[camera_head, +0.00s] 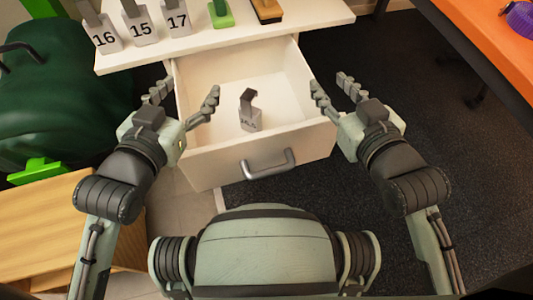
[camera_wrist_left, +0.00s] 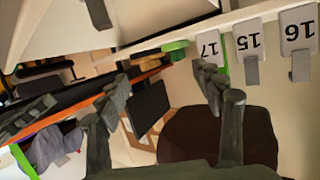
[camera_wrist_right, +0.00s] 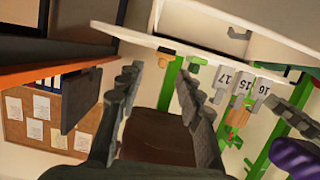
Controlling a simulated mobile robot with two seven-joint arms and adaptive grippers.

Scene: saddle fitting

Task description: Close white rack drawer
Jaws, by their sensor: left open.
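The white rack (camera_head: 215,47) stands at the top of the head view, and its white drawer (camera_head: 195,165) is pulled out toward me. The drawer has a grey metal handle (camera_head: 268,164) on its front. A small grey hooked piece with a label (camera_head: 249,110) is inside it. My left gripper (camera_head: 184,92) is open and empty over the drawer's left side. My right gripper (camera_head: 335,88) is open and empty at the drawer's right side. Neither gripper is on the handle. In both wrist views the fingers are apart with nothing between them.
Tags numbered 16, 15 and 17 (camera_head: 143,28) stand on the rack top beside a green piece (camera_head: 220,14). A wooden box (camera_head: 45,225) and a dark green bulky thing (camera_head: 60,110) are at left. An orange table (camera_head: 490,30) is at upper right. Dark floor is clear right of the drawer.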

